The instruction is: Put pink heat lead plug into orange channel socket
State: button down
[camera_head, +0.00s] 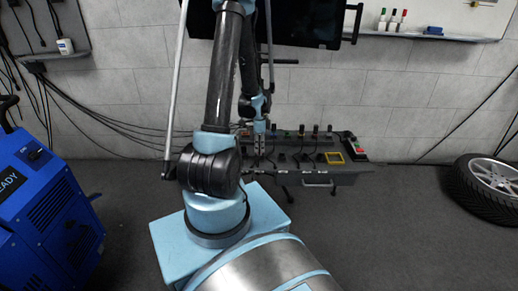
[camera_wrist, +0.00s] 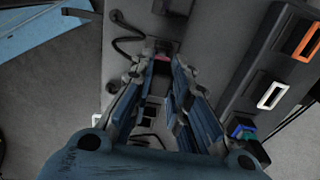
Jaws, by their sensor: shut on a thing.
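My gripper (camera_wrist: 162,70) is shut on a small dark plug with a pink-red part, the pink heat lead plug (camera_wrist: 162,57), seen between the fingertips in the wrist view. Most of the plug is hidden by the fingers. In the head view my gripper (camera_head: 259,148) hangs over the left half of the grey bench panel, and the plug is too small to make out there. The orange channel socket (camera_wrist: 307,42) shows as an orange-rimmed slot at the upper right of the wrist view, apart from the gripper.
A white-rimmed socket (camera_wrist: 271,95) lies nearer on the same dark strip, with green and blue parts (camera_wrist: 240,130) below it. A blue machine (camera_head: 45,200) stands left, a wheel (camera_head: 490,185) right.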

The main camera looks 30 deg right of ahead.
jog(key=shift+r, duration=3.05)
jog(key=shift+w+d, duration=0.1)
jog(key=shift+w, duration=0.05)
jog(key=w+d, duration=0.4)
jog(key=w, duration=0.2)
jog(key=shift+w, duration=0.2)
jog(key=shift+a, duration=0.1)
dwell(0.4)
jog(key=w+a, duration=0.3)
jog(key=a, duration=0.3)
jog(key=shift+w+a, duration=0.15)
jog(key=shift+w, duration=0.25)
dwell(0.7)
jog(key=shift+w, duration=0.15)
jog(key=w+d, duration=0.4)
jog(key=w, duration=0.2)
jog(key=shift+w, duration=0.15)
dwell(1.2)
